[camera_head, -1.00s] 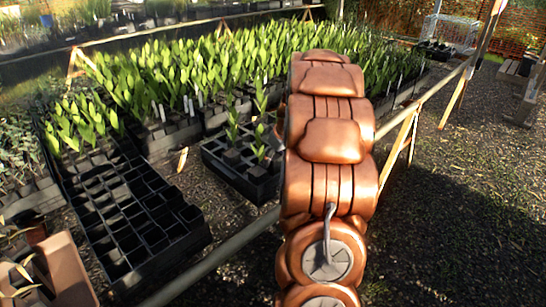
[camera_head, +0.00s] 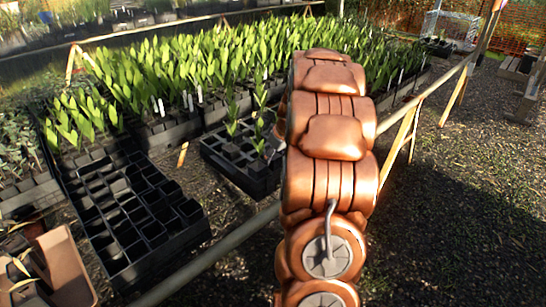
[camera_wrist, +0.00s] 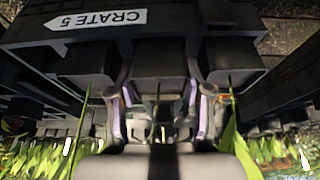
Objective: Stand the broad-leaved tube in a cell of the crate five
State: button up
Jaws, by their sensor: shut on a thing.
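My gripper (camera_wrist: 160,100) shows in the wrist view with a finger on each side. It is shut on a dark square tube (camera_wrist: 160,62), largely blended with the dark crate behind. Green leaves (camera_wrist: 232,125) stand close beside the fingers; I cannot tell whether they all belong to the held tube. A dark crate wall with a white label reading CRATE 5 (camera_wrist: 97,18) fills the top of the wrist view, very close to the gripper. In the head view, my copper arm hides the gripper and the held tube.
A black crate (camera_head: 240,165) with a few leafy tubes stands left of my arm. A long, mostly empty black crate (camera_head: 130,225) lies further left. Dense leafy stock fills the back. A rail (camera_head: 225,243) crosses in front. Gravel (camera_head: 460,210) is clear on the right.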

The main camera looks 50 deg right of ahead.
jog(key=shift+f+b, duration=0.25)
jog(key=shift+b, duration=0.1)
jog(key=o, duration=1.3)
jog(key=shift+o, duration=0.2)
jog(key=v, duration=1.2)
jog(key=shift+r, duration=0.1)
jog(key=s+a+r+g+y+p, duration=0.1)
jog(key=s+a+r+p, duration=0.15)
jog(key=a, duration=0.95)
jog(key=s+a+r+g+p, duration=0.1)
jog(key=s+a+p, duration=0.15)
jog(key=a, duration=0.95)
jog(key=s+a+g+p, duration=0.2)
jog(key=s+a, duration=0.4)
jog(key=s, duration=0.4)
jog(key=s+a+g+h+p, duration=0.1)
jog(key=s+a+g+p, duration=0.1)
jog(key=s+a+p, duration=0.2)
jog(key=s+a+r, duration=0.1)
jog(key=s+a, duration=0.2)
jog(key=s, duration=0.3)
jog(key=shift+s+a, duration=0.25)
